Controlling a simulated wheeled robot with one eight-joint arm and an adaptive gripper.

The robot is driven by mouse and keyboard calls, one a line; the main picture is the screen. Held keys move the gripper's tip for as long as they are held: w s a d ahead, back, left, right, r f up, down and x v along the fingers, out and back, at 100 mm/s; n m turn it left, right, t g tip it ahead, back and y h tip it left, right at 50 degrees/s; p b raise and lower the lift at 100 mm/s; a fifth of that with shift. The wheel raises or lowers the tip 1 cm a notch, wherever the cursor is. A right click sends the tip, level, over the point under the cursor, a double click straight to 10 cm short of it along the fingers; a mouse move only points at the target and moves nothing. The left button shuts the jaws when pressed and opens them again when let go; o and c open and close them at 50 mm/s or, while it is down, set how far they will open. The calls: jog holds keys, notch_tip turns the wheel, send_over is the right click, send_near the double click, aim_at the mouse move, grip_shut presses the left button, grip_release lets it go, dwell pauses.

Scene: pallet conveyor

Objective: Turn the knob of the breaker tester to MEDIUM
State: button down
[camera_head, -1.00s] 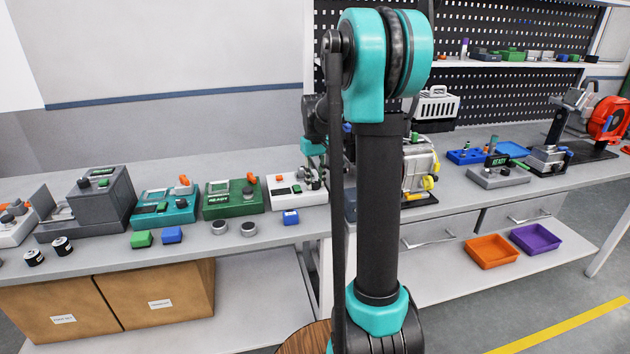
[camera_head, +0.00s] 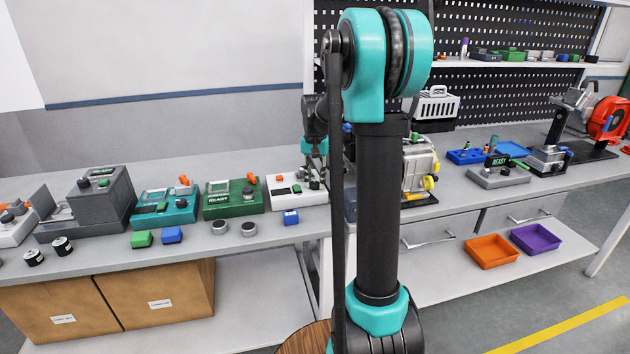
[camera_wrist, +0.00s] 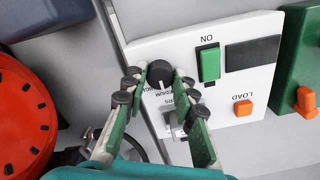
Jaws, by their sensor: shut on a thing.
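The breaker tester (camera_head: 284,202) is a white box on the bench, just left of my arm in the head view. In the wrist view its white panel (camera_wrist: 226,89) appears upside down, with a green ON switch (camera_wrist: 209,64), a dark window and an orange LOAD button (camera_wrist: 243,108). Its round black knob (camera_wrist: 159,72) sits between the fingertips of my gripper (camera_wrist: 159,76), which is shut on it. A light pointer mark shows on the knob's lower side, by the partly covered MEDIUM lettering. The fingers hide other dial lettering. My arm partly blocks the head view.
A green device (camera_head: 234,207) stands close to the tester's left. A small blue block (camera_head: 291,217) lies in front of the tester. A red round dial part (camera_wrist: 28,113) shows at left in the wrist view. The bench behind the devices is clear.

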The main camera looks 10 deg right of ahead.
aim_at(315, 183)
dwell(0.4)
jog(key=c, duration=1.2)
grip_release()
notch_tip(315, 183, up, 12)
jog(key=s+a+f+n+t, duration=0.1)
jog(key=s+f+n+t, duration=0.1)
jog(key=s+f, duration=0.9)
jog(key=s+a+f+n+t, duration=0.2)
jog(key=s+f+n, duration=0.1)
jog(key=s+f, duration=0.8)
jog(key=s, duration=0.5)
jog(key=shift+s+a, duration=0.3)
jog(key=shift+s, duration=0.05)
